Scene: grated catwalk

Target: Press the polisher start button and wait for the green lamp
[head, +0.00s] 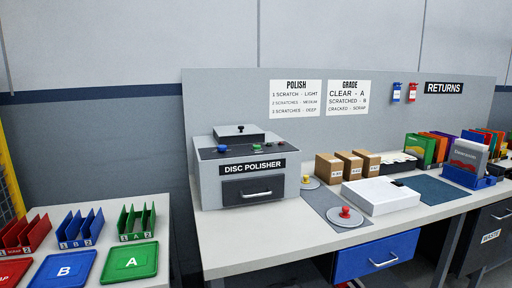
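The disc polisher (209,184) is a light grey box with a dark top panel, standing on the left part of the workbench. Its front carries a "DISC POLISHER" label and a closed dark drawer (238,186) with a handle. Which is the start button and which a lamp, and whether any is lit, is too small to tell. A raised lid (240,134) sits at the back. Neither gripper is in view.
The workbench (235,235) is bare in front of the polisher. A red-knobbed disc (345,216), a white box (380,196) and small cardboard boxes (328,168) stand to its right. A side table (110,228) with coloured trays and racks is at the left.

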